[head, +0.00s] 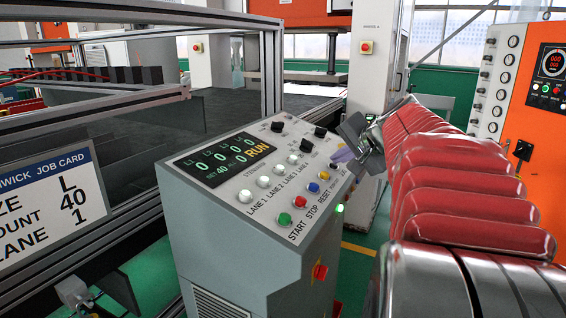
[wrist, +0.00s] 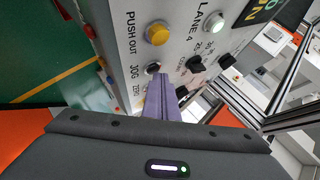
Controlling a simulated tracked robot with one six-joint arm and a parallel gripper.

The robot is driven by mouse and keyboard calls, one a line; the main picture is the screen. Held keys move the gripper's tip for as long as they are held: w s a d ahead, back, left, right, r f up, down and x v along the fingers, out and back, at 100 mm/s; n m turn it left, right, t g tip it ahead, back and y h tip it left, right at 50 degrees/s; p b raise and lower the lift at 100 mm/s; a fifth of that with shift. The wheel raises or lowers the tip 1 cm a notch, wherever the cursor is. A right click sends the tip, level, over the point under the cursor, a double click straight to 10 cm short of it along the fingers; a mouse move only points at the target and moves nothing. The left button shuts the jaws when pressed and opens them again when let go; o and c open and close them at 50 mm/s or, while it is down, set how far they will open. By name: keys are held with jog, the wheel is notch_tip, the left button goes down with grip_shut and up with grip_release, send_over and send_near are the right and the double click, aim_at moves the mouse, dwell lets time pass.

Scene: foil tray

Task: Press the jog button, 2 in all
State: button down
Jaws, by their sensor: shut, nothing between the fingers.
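The jog button (wrist: 152,68), dark with a pale ring, sits by the JOG label on the sloped console (head: 225,222). In the head view my gripper (head: 342,155) is over the console's upper right edge. A yellow PUSH OUT button (wrist: 158,33) is beside the jog button. The console display (head: 221,160) reads zeros, SET 40 and RUN.
Blue (head: 313,187), red (head: 299,201) and green (head: 285,219) buttons and white lane buttons (head: 245,196) are close by. Black knobs (head: 307,145) stand along the console's top. An aluminium frame (head: 270,75) is behind it. A job card (head: 50,200) reads L, 40, 1.

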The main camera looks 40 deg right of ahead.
jog(key=shift+r, duration=0.1)
jog(key=shift+s+d+r, duration=0.1)
jog(key=shift+s+r, duration=0.1)
jog(key=shift+r, duration=0.5)
jog(key=shift+r, duration=0.1)
jog(key=shift+s+d+r, duration=0.1)
jog(key=shift+s+r, duration=0.1)
jog(key=shift+r, duration=0.55)
jog(key=shift+s+d+r, duration=0.15)
jog(key=shift+s+r, duration=0.1)
jog(key=shift+r, duration=0.55)
jog(key=shift+s+d+r, duration=0.1)
jog(key=shift+s+r, duration=0.1)
jog(key=shift+r, duration=0.55)
dwell(1.1)
jog(key=r, duration=0.2)
jog(key=s+r, duration=0.1)
jog(key=shift+d+r, duration=0.25)
jog(key=shift+r, duration=0.05)
jog(key=shift+f, duration=0.15)
jog(key=shift+w+a+f, duration=0.2)
jog(key=shift+w+f, duration=0.2)
jog(key=shift+f, duration=0.95)
jog(key=shift+w+a+f, duration=0.2)
jog(key=shift+w+f, duration=0.15)
jog(key=shift+f, duration=1.05)
jog(key=shift+w+a+f, duration=0.2)
jog(key=shift+w+f, duration=0.2)
jog(key=shift+f, duration=0.95)
